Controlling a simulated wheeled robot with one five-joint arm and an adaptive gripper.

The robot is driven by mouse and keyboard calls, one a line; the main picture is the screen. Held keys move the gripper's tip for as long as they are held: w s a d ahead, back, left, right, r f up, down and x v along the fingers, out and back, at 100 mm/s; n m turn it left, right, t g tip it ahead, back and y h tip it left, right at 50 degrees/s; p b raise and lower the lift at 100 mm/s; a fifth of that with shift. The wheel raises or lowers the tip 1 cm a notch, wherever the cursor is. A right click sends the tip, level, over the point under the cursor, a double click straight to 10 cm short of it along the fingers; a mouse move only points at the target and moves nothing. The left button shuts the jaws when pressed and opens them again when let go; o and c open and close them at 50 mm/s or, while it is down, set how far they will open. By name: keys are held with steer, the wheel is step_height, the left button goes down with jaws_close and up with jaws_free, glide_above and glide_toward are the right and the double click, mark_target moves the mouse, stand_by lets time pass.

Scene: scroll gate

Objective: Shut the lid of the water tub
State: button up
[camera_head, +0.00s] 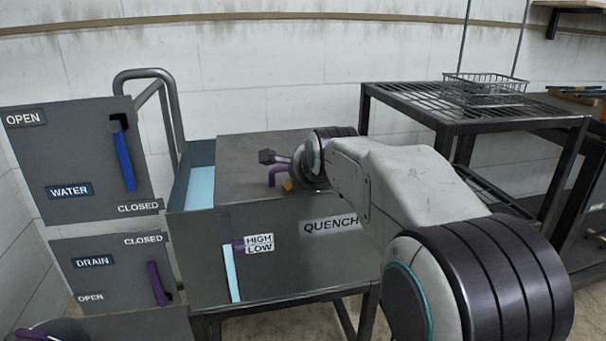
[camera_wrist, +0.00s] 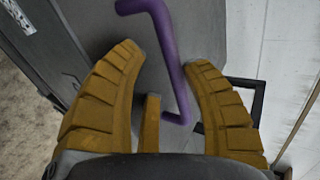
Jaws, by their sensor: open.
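The water tub (camera_head: 270,270) is a dark grey box marked QUENCH. Its flat grey lid (camera_head: 240,160) lies over the middle of the top; pale blue water (camera_head: 200,188) shows in a gap at the left. A purple bar handle (camera_head: 277,174) stands on the lid, and it also shows in the wrist view (camera_wrist: 173,62). My gripper (camera_wrist: 165,60) is open with yellow ribbed fingers, and the handle runs between them in the picture. I cannot tell whether a finger touches it. My arm hides the lid's right part in the head view.
At the left are the WATER panel (camera_head: 75,175) with a blue lever (camera_head: 124,160) and the DRAIN panel (camera_head: 105,270) with a purple lever (camera_head: 157,284). A pipe rail (camera_head: 147,76) rises behind. A dark rack (camera_head: 440,105) with a wire basket (camera_head: 485,86) stands right.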

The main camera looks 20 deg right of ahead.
steer(key=s+a+r+b, duration=0.1)
steer(key=s, duration=0.7)
steer(key=shift+a+r, duration=0.3)
steer(key=shift+a, duration=0.05)
stand_by(0.4)
stand_by(0.5)
steer(key=v, duration=0.7)
steer(key=shift+s+r, duration=0.15)
steer(key=shift+s, duration=0.05)
steer(key=shift+r, duration=0.1)
stand_by(0.4)
